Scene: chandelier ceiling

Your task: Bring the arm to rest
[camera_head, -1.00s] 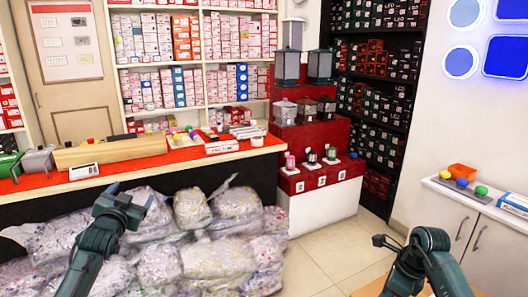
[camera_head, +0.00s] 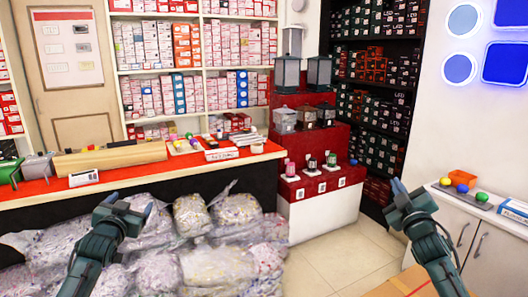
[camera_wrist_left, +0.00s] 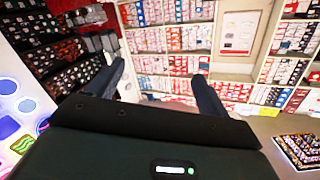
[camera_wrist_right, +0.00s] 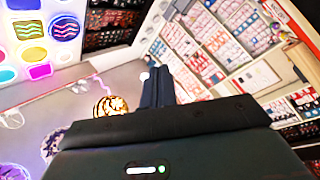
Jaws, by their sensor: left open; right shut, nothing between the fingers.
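My left gripper (camera_head: 138,208) is raised in front of the plastic-wrapped bags at the lower left of the head view. In the left wrist view (camera_wrist_left: 158,82) its two fingers stand wide apart with nothing between them. My right gripper (camera_head: 400,190) is raised at the right of the head view, between the white cabinet and the red stepped display. In the right wrist view (camera_wrist_right: 158,82) its two fingers are together and hold nothing. Both arms come up from the bottom edge of the head view, bent, and touch nothing that I can see.
A red-topped counter (camera_head: 50,187) runs along the left. Wrapped bags (camera_head: 215,262) lie in front of it. A red stepped display (camera_head: 342,140) holds lanterns. A white cabinet (camera_head: 490,245) stands at right. A cardboard box (camera_head: 385,286) is at the bottom. Tiled floor (camera_head: 340,258) is free between.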

